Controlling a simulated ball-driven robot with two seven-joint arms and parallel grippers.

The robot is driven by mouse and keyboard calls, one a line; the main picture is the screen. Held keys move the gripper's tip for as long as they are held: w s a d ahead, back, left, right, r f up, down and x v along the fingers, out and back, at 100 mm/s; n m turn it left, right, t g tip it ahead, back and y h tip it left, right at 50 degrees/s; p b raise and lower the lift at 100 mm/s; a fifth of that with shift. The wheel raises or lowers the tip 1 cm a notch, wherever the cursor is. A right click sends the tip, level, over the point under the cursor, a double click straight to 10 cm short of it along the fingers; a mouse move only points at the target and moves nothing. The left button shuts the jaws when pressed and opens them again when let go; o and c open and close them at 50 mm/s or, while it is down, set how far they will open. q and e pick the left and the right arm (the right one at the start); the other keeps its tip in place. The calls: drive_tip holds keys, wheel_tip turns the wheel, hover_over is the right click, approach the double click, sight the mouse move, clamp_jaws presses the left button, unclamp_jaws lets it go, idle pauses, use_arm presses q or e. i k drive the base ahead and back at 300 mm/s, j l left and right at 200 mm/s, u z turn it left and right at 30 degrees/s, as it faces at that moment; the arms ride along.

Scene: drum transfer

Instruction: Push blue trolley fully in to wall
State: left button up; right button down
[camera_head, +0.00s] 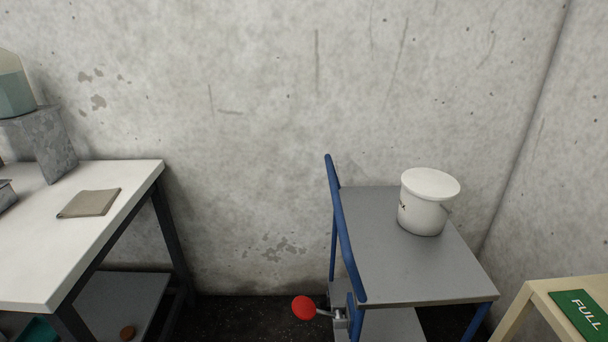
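The blue trolley (405,262) stands right of centre, with a grey top shelf, a lower shelf and a blue tubular handle (345,235) along its left side. Its far edge is close to the concrete wall (250,120); I cannot tell whether it touches. A white lidded bucket (424,212) stands upright on the top shelf towards the back right. A red round knob (303,307) on a metal fitting sits low at the trolley's left side. Neither of my grippers is in view.
A white-topped table (90,235) with dark legs stands at the left, holding a folded cloth (89,203) and a grey box (45,145). A pale wooden stand (540,300) with a green "FULL" sign (583,314) is at the lower right. Dark floor (240,318) shows between table and trolley.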

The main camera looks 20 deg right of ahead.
sight(393, 271)
drive_tip(key=z, duration=1.2)
